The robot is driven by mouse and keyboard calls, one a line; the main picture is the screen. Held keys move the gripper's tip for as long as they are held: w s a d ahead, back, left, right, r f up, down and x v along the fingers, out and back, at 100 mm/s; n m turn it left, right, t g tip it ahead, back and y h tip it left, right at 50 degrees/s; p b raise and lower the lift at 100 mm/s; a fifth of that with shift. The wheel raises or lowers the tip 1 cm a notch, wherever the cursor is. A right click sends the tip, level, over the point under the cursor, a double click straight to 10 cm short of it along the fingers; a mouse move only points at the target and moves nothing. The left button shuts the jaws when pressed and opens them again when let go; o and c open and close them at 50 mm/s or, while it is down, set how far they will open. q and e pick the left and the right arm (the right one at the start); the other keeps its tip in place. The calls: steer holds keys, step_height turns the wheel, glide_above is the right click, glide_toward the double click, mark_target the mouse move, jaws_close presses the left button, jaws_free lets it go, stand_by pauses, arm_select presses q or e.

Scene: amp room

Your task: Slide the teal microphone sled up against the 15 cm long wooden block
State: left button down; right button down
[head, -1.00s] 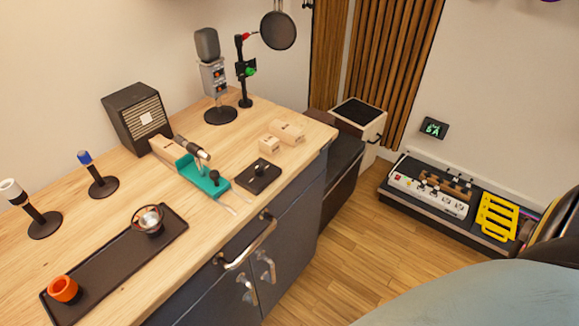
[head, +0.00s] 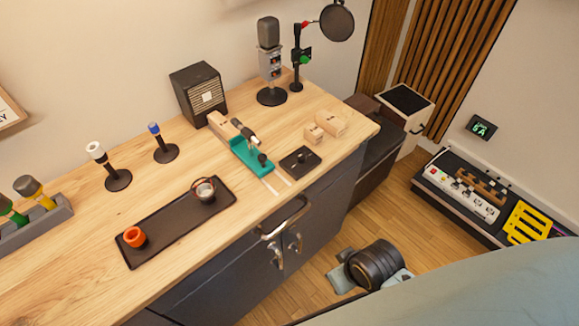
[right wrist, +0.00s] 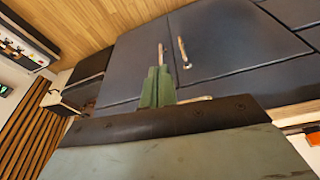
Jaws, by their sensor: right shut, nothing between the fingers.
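The teal microphone sled (head: 257,167) lies on the wooden worktop, with a dark and silver microphone (head: 245,132) and a black knob on it. A wooden block (head: 220,123) lies behind its far end; I cannot tell whether they touch. Two shorter-looking wooden blocks, a small one (head: 313,134) and a larger one (head: 331,122), sit to the right of the sled. My right gripper (right wrist: 158,87) shows in the right wrist view, shut and empty, in front of the dark cabinet doors and away from the sled. My left gripper is not in view.
A black plate with a knob (head: 300,160) lies right of the sled. A speaker (head: 197,92) and microphone stands line the back. Cabinet handles (head: 284,218) protrude below the worktop's front edge.

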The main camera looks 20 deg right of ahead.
step_height(320, 180, up, 6)
steer(key=w+t+p, duration=0.1)
steer(key=w, duration=0.1)
steer(key=n+t+y+p, duration=0.2)
steer(key=t+y, duration=0.2)
steer(key=t, duration=0.5)
glide_toward(265, 159)
steer(key=shift+y, duration=0.3)
steer(key=b+x, duration=0.4)
steer(key=f+b+x, duration=0.1)
steer(key=x, duration=0.1)
steer(key=shift+d+b, duration=0.25)
steer(key=shift+b, duration=0.15)
steer(key=shift+w+a, duration=0.15)
steer(key=shift+w, duration=0.05)
steer(key=shift+w, duration=0.1)
steer(key=shift+w, duration=0.15)
steer(key=shift+w+r+b, duration=0.1)
steer(key=shift+r+b, duration=0.05)
steer(key=shift+b, duration=0.15)
steer(key=shift+a+r, duration=0.1)
steer(key=shift+r, duration=0.05)
